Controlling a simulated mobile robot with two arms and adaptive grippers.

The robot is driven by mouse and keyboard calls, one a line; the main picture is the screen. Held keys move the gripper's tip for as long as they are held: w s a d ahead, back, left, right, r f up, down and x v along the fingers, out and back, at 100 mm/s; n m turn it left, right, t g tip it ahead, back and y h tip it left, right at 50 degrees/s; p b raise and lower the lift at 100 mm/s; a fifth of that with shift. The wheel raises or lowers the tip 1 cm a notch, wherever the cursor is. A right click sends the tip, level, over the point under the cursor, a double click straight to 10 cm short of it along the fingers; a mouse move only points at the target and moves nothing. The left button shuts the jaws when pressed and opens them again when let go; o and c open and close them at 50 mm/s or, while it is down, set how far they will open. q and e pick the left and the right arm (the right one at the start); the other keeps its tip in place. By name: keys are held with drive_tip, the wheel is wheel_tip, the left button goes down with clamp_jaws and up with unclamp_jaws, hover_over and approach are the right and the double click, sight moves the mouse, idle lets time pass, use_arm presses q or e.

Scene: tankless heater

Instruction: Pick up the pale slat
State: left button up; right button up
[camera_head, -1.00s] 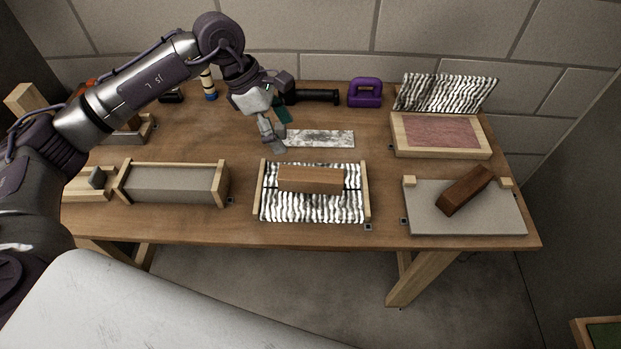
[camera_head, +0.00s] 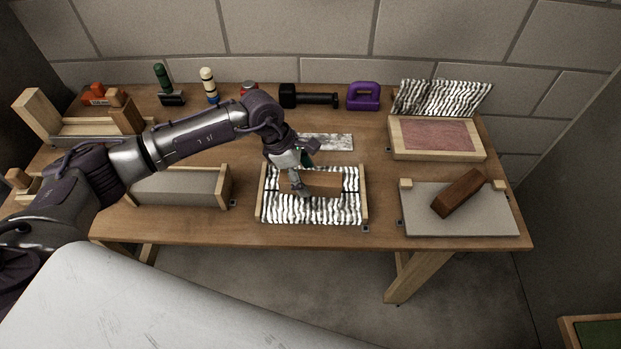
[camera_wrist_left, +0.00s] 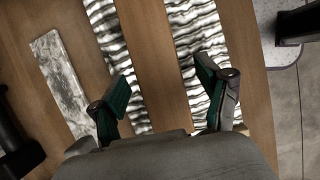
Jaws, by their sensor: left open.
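A flat, pale grey-white marbled slat (camera_head: 335,142) lies on the table behind a tray with a black-and-white striped floor (camera_head: 310,213). It also shows at the left of the left wrist view (camera_wrist_left: 60,80). A plain brown wooden block (camera_head: 325,182) lies across the middle of that tray. My left gripper (camera_head: 300,188) is over the left part of the block, partly hiding it. In the left wrist view my left gripper (camera_wrist_left: 163,92) is open, one finger to each side of the block. Contact cannot be told. My right gripper is not in view.
A grey board (camera_head: 450,220) with a dark brown block (camera_head: 459,192) is at the right. A grey-topped wooden holder (camera_head: 180,188) is at the left, under my arm. A dumbbell-like black tool (camera_head: 308,98) and a purple handled object (camera_head: 363,96) stand at the back.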

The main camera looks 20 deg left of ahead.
use_arm(q)
drive_tip(key=shift+d+f, duration=0.1)
drive_tip(key=shift+f, duration=0.15)
clamp_jaws()
drive_tip(key=shift+w+r, duration=0.1)
drive_tip(key=shift+r, duration=0.1)
